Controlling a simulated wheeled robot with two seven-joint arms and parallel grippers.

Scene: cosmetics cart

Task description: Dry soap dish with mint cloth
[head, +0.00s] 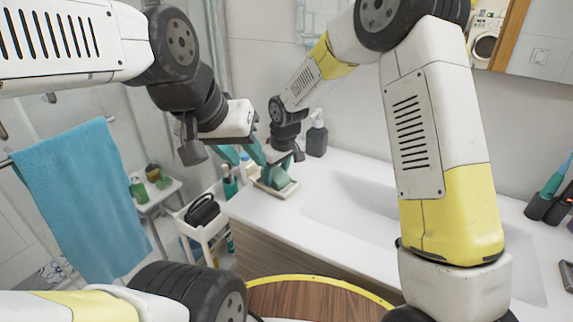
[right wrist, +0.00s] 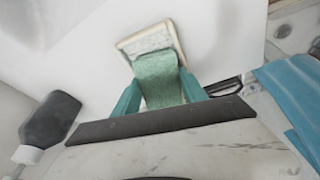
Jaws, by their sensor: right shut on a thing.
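The mint cloth (right wrist: 160,80) is in my right gripper (right wrist: 161,94), between its two teal fingers in the right wrist view. The cloth's far end overlaps the cream soap dish (right wrist: 152,37); whether it presses on the dish is hard to tell. In the head view the soap dish (head: 274,192) sits on the white counter left of the basin, with my right gripper (head: 272,170) over it. My left gripper (head: 243,154) is just left of it, its teal fingers apart and nothing visible between them. The left fingertips partly overlap the right gripper in the picture.
A dark soap pump bottle (head: 317,134) stands behind the dish; it also shows in the right wrist view (right wrist: 50,122). The basin (head: 350,200) lies to the right. A white cart (head: 204,230) stands left of the counter, and a blue towel (head: 80,195) hangs farther left.

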